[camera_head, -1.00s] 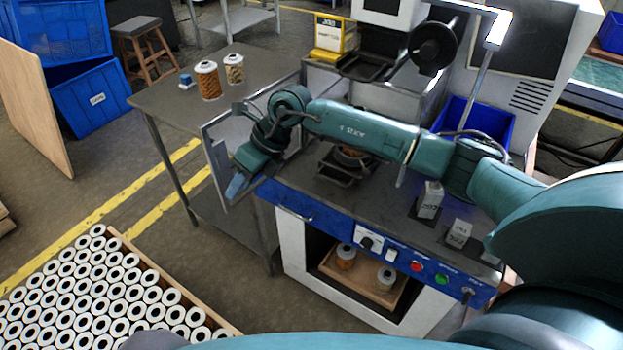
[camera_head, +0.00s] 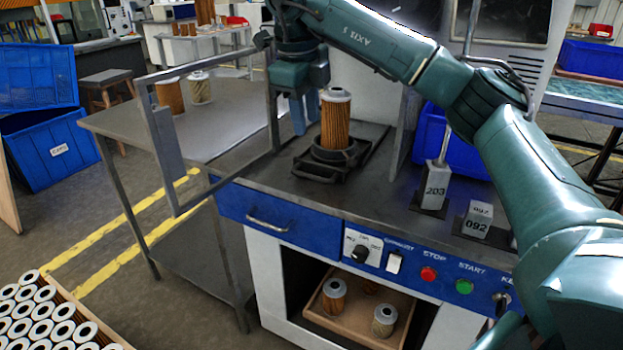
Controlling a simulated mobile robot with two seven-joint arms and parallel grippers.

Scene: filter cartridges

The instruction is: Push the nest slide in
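The nest slide (camera_head: 318,174) is a dark plate with a round nest on the top of the blue-fronted machine, with rails running behind it toward the back right. A filter cartridge (camera_head: 335,122), orange-brown and pleated with a pale cap, stands upright in the nest. My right gripper (camera_head: 299,116) points down just left of the cartridge, above the machine top. Its blue fingers look together with no gap and hold nothing. I cannot tell whether they touch the cartridge or slide. My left gripper is out of view.
An open metal-framed guard (camera_head: 164,150) stands out at the machine's left. Two blocks marked 203 (camera_head: 435,188) and 092 (camera_head: 477,222) stand right of the slide. The front panel has a red button (camera_head: 429,274) and a green button (camera_head: 464,287). A tray (camera_head: 352,320) of cartridges sits below.

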